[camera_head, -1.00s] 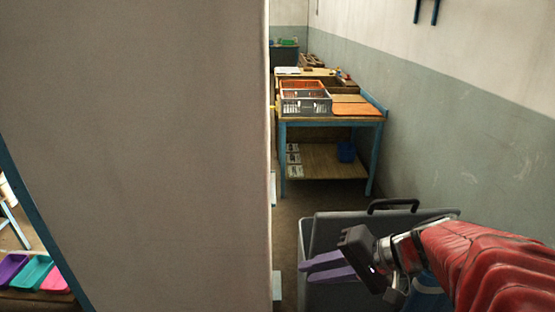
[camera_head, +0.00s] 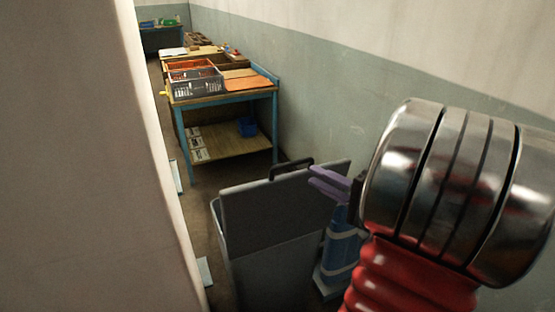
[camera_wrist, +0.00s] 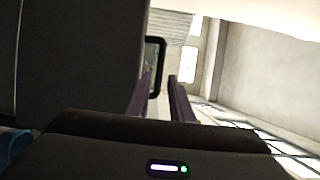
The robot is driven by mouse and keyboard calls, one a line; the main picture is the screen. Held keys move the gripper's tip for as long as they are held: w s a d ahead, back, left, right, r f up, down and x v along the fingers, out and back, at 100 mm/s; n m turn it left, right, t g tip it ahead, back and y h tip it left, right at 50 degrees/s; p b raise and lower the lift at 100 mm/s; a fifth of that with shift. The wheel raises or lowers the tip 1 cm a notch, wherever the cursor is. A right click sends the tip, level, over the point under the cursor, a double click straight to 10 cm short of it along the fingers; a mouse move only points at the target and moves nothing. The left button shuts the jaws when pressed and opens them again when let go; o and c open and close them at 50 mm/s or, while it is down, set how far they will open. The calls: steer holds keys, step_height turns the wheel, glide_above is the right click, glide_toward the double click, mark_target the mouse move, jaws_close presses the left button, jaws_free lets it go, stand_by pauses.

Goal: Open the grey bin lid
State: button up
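The grey bin (camera_head: 275,272) stands at lower centre in the head view. Its flat dark-grey lid (camera_head: 280,210) appears tilted, with a black loop handle (camera_head: 291,168) at its far upper edge. My gripper (camera_head: 328,182) has purple fingers and is at the lid's right side, near the handle. Contact is not visible.
A pale wall or pillar (camera_head: 75,160) blocks the left of the head view. A blue-legged table (camera_head: 225,97) with a grey crate (camera_head: 197,84) stands behind the bin. A blue object (camera_head: 340,250) stands right of the bin. Narrow floor shows left of the bin.

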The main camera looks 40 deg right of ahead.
steer(key=shift+w, duration=0.1)
steer(key=w+a, duration=0.1)
steer(key=w, duration=1.2)
steer(key=shift+w+a+f, duration=0.15)
steer(key=shift+w+a, duration=0.15)
steer(key=shift+c, duration=0.4)
jaws_close()
